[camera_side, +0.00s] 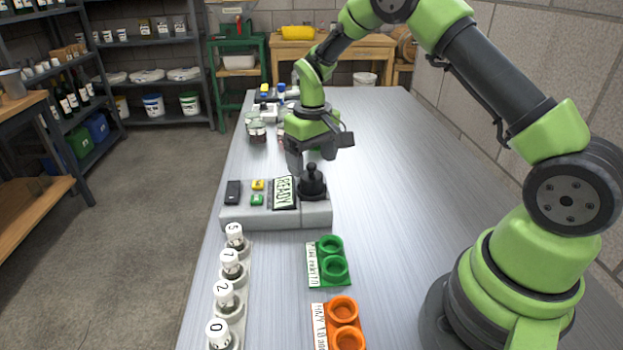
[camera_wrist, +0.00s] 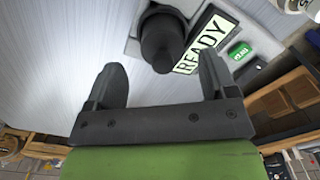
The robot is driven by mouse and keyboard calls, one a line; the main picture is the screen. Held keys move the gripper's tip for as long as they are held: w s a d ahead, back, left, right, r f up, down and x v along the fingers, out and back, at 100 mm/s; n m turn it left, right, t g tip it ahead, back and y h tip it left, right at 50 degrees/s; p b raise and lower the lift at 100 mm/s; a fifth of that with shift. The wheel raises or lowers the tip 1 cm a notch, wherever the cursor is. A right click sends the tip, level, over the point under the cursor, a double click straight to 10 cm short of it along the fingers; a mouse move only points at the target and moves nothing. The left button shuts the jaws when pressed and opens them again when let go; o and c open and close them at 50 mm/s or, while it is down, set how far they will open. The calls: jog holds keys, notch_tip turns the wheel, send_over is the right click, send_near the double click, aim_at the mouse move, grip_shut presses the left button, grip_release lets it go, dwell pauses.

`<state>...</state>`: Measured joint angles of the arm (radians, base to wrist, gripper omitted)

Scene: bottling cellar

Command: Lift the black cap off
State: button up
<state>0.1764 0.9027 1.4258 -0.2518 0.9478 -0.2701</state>
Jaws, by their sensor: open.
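The black cap (camera_side: 312,180) stands upright at the right end of a grey box-like device (camera_side: 270,217), beside a sign reading READY (camera_side: 284,193). In the wrist view the cap (camera_wrist: 161,38) shows at the top, beyond my fingertips, with the READY sign (camera_wrist: 208,42) to its right. My gripper (camera_side: 311,160) is above and close to the cap in the side view, pointing down. Its fingers (camera_wrist: 160,80) are apart with nothing between them. The cap is not gripped. What lies under the cap is hidden.
A row of numbered white-capped vials (camera_side: 233,265) stands in front left. A green two-ring holder (camera_side: 330,262) and an orange one (camera_side: 342,325) lie in front. Jars and small items (camera_side: 258,128) stand behind. The tabletop right of the device (camera_side: 385,190) is clear.

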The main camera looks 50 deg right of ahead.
aim_at(311, 170)
notch_tip(311, 170, down, 5)
jog(key=shift+a+r, duration=0.15)
jog(key=shift+r, duration=0.05)
jog(key=shift+c, duration=0.3)
jog(key=c, duration=0.9)
